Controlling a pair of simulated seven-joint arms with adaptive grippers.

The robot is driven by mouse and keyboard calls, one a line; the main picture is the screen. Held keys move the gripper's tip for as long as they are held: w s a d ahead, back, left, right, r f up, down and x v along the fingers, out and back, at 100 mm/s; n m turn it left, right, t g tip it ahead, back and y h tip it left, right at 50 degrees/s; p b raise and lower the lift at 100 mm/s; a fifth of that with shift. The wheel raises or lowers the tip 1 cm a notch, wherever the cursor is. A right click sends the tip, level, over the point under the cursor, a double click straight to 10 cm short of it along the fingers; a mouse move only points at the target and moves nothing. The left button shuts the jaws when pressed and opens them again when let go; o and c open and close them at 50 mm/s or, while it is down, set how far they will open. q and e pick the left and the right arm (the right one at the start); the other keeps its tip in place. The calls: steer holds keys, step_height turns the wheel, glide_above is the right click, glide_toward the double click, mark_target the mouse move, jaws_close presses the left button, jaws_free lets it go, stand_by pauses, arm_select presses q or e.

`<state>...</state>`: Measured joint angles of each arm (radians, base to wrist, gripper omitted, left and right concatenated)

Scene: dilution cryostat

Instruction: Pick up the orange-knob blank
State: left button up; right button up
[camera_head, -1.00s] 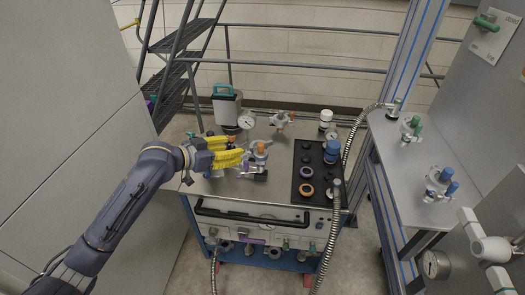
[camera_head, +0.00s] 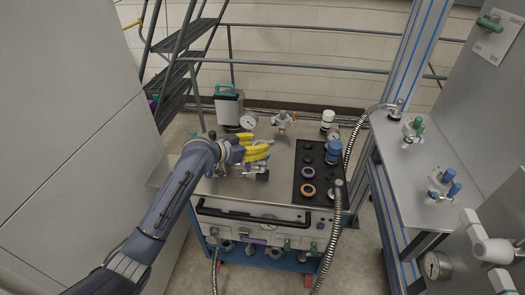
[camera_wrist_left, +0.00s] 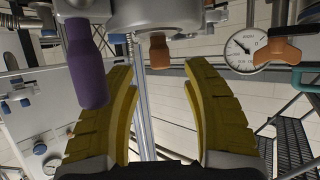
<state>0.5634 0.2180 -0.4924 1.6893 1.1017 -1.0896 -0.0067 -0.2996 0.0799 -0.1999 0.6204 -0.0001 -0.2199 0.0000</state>
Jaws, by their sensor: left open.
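My left gripper (camera_head: 268,150) is open, its yellow fingers over the left part of the steel cart top (camera_head: 225,187). In the left wrist view, an orange knob (camera_wrist_left: 159,52) on a round metal body (camera_wrist_left: 150,14) shows between and just beyond the open fingertips (camera_wrist_left: 158,78). No finger visibly touches it. In the head view the gripper covers this knob; metal fittings (camera_head: 258,172) show just below the fingers. Another orange winged knob (camera_wrist_left: 277,48) is at the right of the wrist view. My right gripper is not in view.
A purple handle (camera_wrist_left: 87,70) stands close to the left finger in the wrist view. A dark panel (camera_head: 312,190) with rings and a blue-capped part (camera_head: 333,152) lies right of the gripper. A grey canister (camera_head: 228,107) and a dial gauge (camera_head: 247,122) stand behind it.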

arm_select(q)
steer(key=shift+x, duration=1.75)
jaws_close()
